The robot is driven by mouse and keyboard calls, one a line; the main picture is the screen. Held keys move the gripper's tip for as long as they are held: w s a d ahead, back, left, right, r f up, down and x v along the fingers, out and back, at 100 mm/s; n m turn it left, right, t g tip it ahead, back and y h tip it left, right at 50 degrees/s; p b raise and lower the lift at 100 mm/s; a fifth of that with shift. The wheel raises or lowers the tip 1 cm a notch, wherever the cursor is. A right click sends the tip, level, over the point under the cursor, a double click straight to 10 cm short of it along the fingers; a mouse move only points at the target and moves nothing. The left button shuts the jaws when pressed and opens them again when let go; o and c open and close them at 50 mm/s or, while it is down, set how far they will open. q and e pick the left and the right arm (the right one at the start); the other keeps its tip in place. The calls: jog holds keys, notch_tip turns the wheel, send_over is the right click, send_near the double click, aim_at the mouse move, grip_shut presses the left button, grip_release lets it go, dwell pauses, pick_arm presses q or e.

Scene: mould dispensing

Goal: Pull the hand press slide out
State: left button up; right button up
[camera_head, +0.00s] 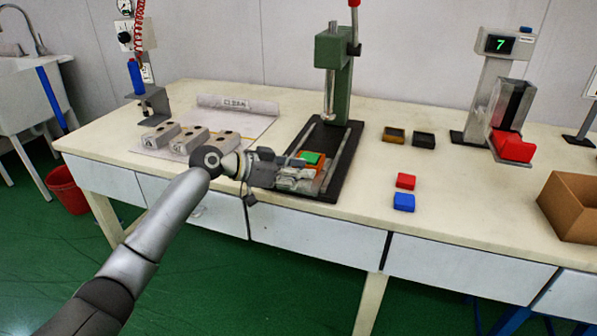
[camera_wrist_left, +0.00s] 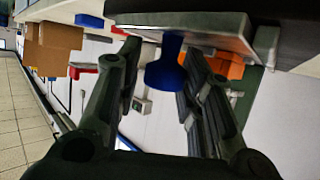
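The green hand press (camera_head: 333,70) stands at the back of the table on a black base (camera_head: 347,150) with two metal rails. Its slide is at the front of the base, bearing an orange block with a green piece (camera_head: 311,157) on top; a grey plate (camera_wrist_left: 190,27) shows in the left wrist view. My left gripper (camera_head: 297,178) is at the slide's front end and hides part of it. In the left wrist view its fingers are apart, with a blue knob (camera_wrist_left: 165,74) between them; contact cannot be told. My right gripper is out of view.
Several grey moulds (camera_head: 190,139) lie left of my gripper. Red (camera_head: 405,181) and blue (camera_head: 404,202) blocks lie to the right, with dark blocks (camera_head: 423,139) behind. A scale with a red tray (camera_head: 514,147) and a cardboard box (camera_head: 572,205) stand farther right.

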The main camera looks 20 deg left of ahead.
pick_arm(q)
jog(key=shift+r, duration=0.1)
jog(key=v, duration=1.2)
